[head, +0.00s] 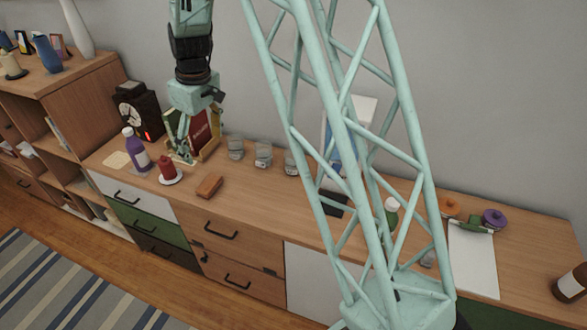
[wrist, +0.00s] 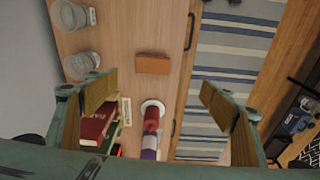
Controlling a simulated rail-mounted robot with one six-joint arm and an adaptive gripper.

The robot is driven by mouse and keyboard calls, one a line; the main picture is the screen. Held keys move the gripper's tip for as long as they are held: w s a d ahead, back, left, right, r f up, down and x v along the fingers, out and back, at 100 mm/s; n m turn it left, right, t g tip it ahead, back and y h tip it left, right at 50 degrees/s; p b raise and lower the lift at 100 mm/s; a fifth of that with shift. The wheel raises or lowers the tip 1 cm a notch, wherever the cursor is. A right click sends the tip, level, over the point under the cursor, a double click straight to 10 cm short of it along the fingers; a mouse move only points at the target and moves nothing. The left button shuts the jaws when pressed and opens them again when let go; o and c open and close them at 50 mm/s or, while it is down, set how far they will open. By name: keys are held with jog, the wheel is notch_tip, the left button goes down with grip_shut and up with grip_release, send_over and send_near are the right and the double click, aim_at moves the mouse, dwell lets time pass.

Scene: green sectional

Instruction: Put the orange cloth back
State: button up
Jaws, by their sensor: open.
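A small orange-brown block-like thing, which looks like the folded orange cloth (head: 209,186), lies on the wooden sideboard top near its front edge. In the wrist view the cloth (wrist: 152,63) lies flat and clear of other things, ahead of the fingertips and roughly centred between them. My gripper (head: 182,152) is above the sideboard, to the left of the cloth in the head view. In the wrist view my gripper (wrist: 158,97) has its fingers wide apart with nothing between them. I cannot tell which place the cloth came from.
A red candle on a white dish (head: 171,180), a purple bottle (head: 136,150), books in a holder (head: 205,130) and several glass jars (head: 263,155) stand close by. A flat tan piece (head: 116,159) lies left. Bare wood surrounds the cloth.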

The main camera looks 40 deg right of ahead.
jog(key=s+a+r+m+t, duration=0.1)
jog(key=s+r+m, duration=0.2)
jog(key=s+r, duration=1.9)
jog(key=s+r+m, duration=0.1)
jog(key=s+r, duration=0.1)
jog(key=s, duration=1.2)
jog(key=s+r+m+t, duration=0.1)
jog(key=s+r, duration=0.1)
jog(key=s, duration=1.2)
jog(key=shift+d+r+m+h, duration=0.25)
jog(key=shift+r+m+h, duration=0.05)
jog(key=shift+m, duration=0.1)
jog(key=shift+w+r, duration=0.1)
